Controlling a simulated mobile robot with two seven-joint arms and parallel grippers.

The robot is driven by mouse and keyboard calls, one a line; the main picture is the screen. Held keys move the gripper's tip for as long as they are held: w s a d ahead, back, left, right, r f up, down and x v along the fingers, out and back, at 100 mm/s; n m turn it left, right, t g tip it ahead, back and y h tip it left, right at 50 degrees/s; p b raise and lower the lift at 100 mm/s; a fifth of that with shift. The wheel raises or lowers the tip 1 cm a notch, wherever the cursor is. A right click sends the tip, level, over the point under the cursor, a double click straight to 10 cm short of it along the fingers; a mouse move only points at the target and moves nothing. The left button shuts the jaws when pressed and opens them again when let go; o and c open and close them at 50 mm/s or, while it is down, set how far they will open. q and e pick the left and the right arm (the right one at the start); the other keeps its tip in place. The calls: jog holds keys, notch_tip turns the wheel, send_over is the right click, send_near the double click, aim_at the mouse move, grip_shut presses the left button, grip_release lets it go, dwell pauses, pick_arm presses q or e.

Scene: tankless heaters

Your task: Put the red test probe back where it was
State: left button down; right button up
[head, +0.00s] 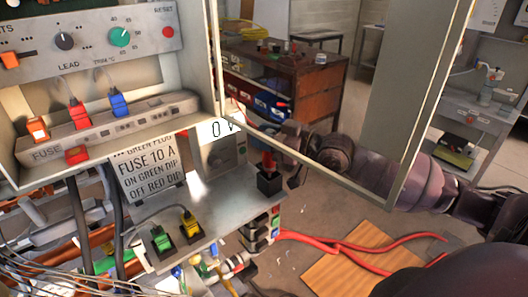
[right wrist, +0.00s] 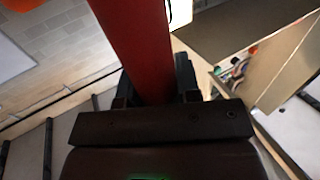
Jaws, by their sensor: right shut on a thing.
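My right gripper (head: 288,138) reaches in from the right, seen behind the framed cabinet door. In the right wrist view its jaws (right wrist: 150,92) are shut on the red test probe (right wrist: 135,45), a thick red shaft running up out of the picture. In the head view the held probe is hard to make out beside the gripper and door frame. A black block (head: 269,182) with a red piece standing in its top is on the grey shelf (head: 205,232), below and left of the gripper. My left gripper is not in view.
The open door frame (head: 325,183) stands between the camera and my right arm. A panel with knobs and red and blue plugs (head: 95,110) is at left. Green and yellow plugs (head: 190,224) sit on the shelf. A 0 V display (head: 221,128) is behind. Red cables (head: 345,247) cross the floor.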

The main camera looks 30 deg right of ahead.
aim_at(270, 155)
jog(key=shift+f, duration=2.15)
jog(key=shift+f+b, duration=0.1)
jog(key=shift+b, duration=0.2)
jog(key=o, duration=0.8)
jog(key=shift+c, duration=0.2)
